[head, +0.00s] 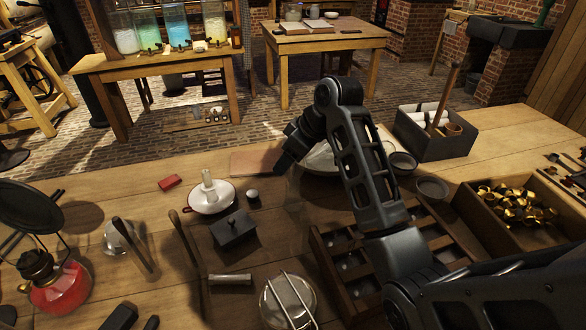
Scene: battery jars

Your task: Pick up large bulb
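No object can be told for certain as the large bulb. A round caged lamp (288,301) with pale glass behind metal bars stands on the bench at the bottom middle. A clear rounded glass piece (118,238) sits at the left, by dark-handled tools. A pale round shape (319,160) lies behind my arm and is partly hidden by it. My gripper (283,167) is at the end of the dark arm, above the bench's middle, left of the pale shape. Its fingers are too dark and small to tell open from shut. No held object shows.
A white dish with a candle (208,194), a dark lidded box (234,230) and a red lantern (62,285) stand on the bench. A compartment tray (325,262), brass-filled crate (474,222) and grey box (407,140) crowd the right.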

